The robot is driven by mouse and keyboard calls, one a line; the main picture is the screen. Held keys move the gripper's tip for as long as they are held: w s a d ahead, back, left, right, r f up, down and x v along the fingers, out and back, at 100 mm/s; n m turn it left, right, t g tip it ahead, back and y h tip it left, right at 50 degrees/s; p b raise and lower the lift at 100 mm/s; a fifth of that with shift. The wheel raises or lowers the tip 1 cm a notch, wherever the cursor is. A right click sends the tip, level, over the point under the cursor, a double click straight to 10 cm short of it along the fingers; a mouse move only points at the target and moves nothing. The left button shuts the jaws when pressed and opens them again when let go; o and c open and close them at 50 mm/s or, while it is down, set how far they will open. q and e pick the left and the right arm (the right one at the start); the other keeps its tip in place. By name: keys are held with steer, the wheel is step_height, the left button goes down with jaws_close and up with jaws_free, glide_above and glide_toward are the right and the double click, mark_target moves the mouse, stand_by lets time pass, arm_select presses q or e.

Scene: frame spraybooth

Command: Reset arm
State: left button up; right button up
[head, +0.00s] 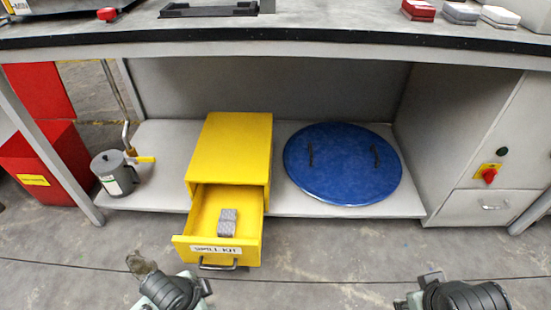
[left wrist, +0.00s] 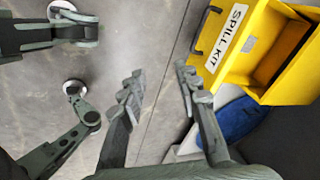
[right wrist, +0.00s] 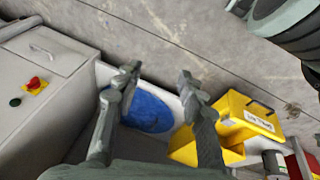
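In the head view my left gripper (head: 165,284) is at the bottom edge, in front of and left of the open yellow spill kit drawer (head: 254,232). Its two fingers stand apart in the left wrist view (left wrist: 160,88), with only floor between them. My right gripper (head: 432,288) is at the bottom right of the head view, over the floor. In the right wrist view its fingers (right wrist: 158,84) are apart with nothing between them; the blue round lid (right wrist: 147,110) is beyond. Both grippers are clear of the drawer, whose handle (head: 218,266) is free.
A grey patterned block or pair (head: 227,222) lies in the drawer. The yellow cabinet (head: 230,145), blue lid (head: 342,163) and grey can (head: 114,173) are on the low shelf (head: 290,209). The bench edge (head: 300,48) overhangs. A red bin (head: 45,165) stands left. Floor in front is clear.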

arm_select(q)
steer(key=s+a+r+n+y, duration=0.3)
steer(key=s+a+r+n, duration=0.2)
steer(key=a+r+n, duration=0.65)
step_height(320, 180, down, 9)
steer(key=w+d+h+p, duration=0.1)
steer(key=p, duration=0.3)
steer(key=shift+w+d, duration=0.2)
steer(key=shift+w, duration=0.05)
arm_select(e)
steer(key=s+a+x, duration=0.1)
steer(key=x, duration=0.8)
steer(key=shift+a+f+g+y, duration=0.3)
steer(key=shift+a+f, duration=0.1)
steer(key=shift+f, duration=0.2)
arm_select(q)
steer(key=shift+r, duration=0.1)
